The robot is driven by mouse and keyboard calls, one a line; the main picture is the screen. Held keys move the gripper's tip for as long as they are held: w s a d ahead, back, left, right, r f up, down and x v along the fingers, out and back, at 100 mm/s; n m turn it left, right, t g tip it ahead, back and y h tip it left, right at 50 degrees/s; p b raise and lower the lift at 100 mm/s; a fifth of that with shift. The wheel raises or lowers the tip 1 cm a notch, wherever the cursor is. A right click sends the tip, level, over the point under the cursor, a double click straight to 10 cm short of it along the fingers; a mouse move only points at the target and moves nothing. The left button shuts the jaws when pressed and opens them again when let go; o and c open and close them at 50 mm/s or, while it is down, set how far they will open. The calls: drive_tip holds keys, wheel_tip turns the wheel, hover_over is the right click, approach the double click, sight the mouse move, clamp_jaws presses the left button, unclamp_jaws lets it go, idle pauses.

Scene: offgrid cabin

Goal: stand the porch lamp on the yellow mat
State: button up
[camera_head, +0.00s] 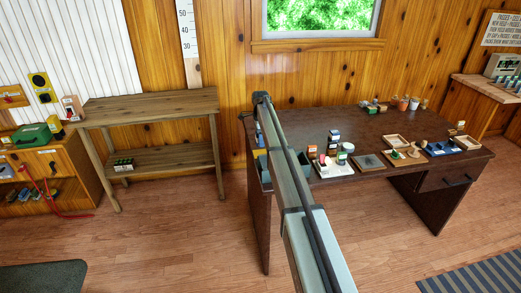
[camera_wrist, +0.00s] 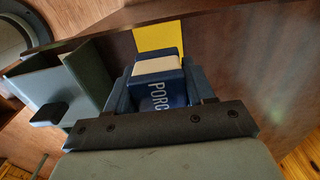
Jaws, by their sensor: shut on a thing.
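The porch lamp (camera_wrist: 168,90) is a blue block-like thing with a cream end and white letters reading "PORC" in the wrist view. My gripper (camera_wrist: 157,76) is shut on it, with a finger on either side. The yellow mat (camera_wrist: 158,36) shows just beyond the lamp's cream end, on the dark brown desk top; the lamp and fingers hide part of it. I cannot tell whether the lamp touches the mat or the desk. In the head view my arm covers the lamp and gripper at the desk's left end.
A grey-green open bin (camera_wrist: 88,75) stands close to the left of my gripper. The dark desk (camera_head: 300,128) carries a white tray (camera_head: 333,170) with bottles, a grey square plate (camera_head: 369,162) and several small items to the right. The desk's left edge is near.

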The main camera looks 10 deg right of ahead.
drive_tip(key=shift+f, duration=2.8)
drive_tip(key=shift+f, duration=0.15)
drive_tip(key=o, duration=1.1)
wheel_tip(320, 180, up, 12)
drive_tip(key=shift+r, duration=0.15)
drive_tip(key=shift+o, duration=0.2)
